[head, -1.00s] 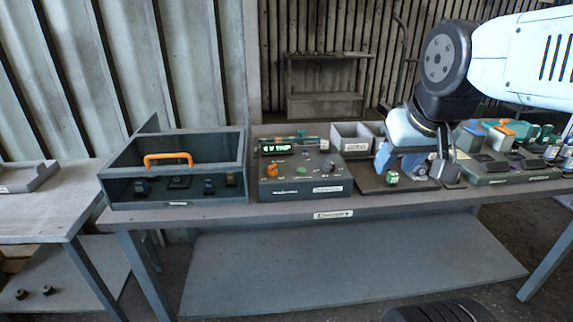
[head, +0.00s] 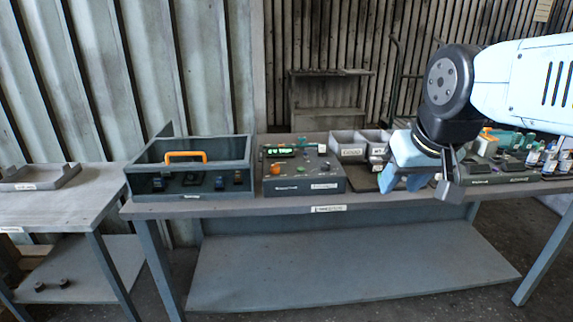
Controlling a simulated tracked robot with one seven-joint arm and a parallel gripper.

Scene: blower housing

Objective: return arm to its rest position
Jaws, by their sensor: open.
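My gripper (head: 418,188) is at the end of my light-blue arm on the right of the head view. It points down and to the front, with its fingers apart and nothing seen between them. It appears in front of the right part of the workbench (head: 262,209), covering most of the dark mat (head: 366,183) there. Whether it is over the bench or in front of its edge is hard to tell.
A box with an orange handle (head: 186,157) stands on the bench's left part, beside a control panel (head: 304,185) with a green display. Grey bins (head: 346,143) stand behind. A fixture tray (head: 500,179) is at the right. A side table (head: 60,205) stands left.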

